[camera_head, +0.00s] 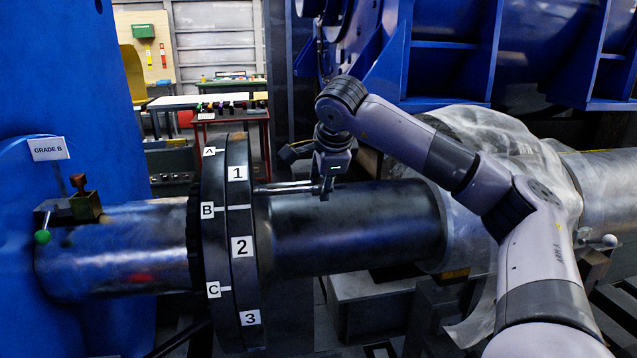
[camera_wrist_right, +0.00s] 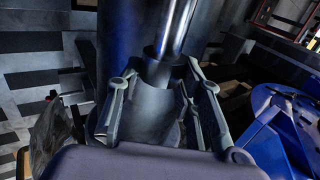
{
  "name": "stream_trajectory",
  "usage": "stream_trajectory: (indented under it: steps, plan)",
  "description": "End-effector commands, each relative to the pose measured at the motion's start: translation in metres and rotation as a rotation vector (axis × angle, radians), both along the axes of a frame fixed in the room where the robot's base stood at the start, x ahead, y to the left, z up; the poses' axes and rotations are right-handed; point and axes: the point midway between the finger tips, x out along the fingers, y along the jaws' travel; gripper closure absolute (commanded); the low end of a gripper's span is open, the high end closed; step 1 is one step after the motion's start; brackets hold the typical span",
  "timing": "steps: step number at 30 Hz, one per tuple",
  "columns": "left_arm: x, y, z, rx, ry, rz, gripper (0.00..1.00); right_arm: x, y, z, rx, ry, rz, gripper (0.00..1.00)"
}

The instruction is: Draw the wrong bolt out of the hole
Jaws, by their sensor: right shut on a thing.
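A thin bright metal bolt (camera_head: 286,187) lies roughly level in the head view, just below the number 1 label. Its left end meets the right face of the dark flanged coupling (camera_head: 243,300); how deep it sits in the hole is hidden. My right gripper (camera_head: 326,186) points down and is shut on the bolt's right end, above the dark shaft. In the right wrist view, the gripper fingers (camera_wrist_right: 160,105) stand on either side of the bolt's dark end, and its shiny shank (camera_wrist_right: 178,28) runs upward. My left gripper is not in view.
The coupling carries labels A, B, C and 1, 2, 3. The thick shaft (camera_head: 350,235) runs close beneath my right gripper. A crumpled clear sheet (camera_head: 490,135) wraps the shaft at right. A blue housing with a GRADE B sign (camera_head: 49,149) stands at left.

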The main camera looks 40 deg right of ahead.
Motion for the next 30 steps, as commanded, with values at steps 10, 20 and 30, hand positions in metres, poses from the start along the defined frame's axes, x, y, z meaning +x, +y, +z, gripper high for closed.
stream_trajectory:
  steps: [10,20,30]
  plan:
    - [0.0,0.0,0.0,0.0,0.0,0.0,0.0,-0.006,-0.01,0.002,0.001,-0.008,0.0,1.0]
    - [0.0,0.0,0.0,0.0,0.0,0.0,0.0,-0.008,-0.014,0.003,0.001,-0.009,0.001,1.0]
    - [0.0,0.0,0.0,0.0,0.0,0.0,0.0,-0.008,-0.013,0.003,0.001,-0.009,0.0,1.0]
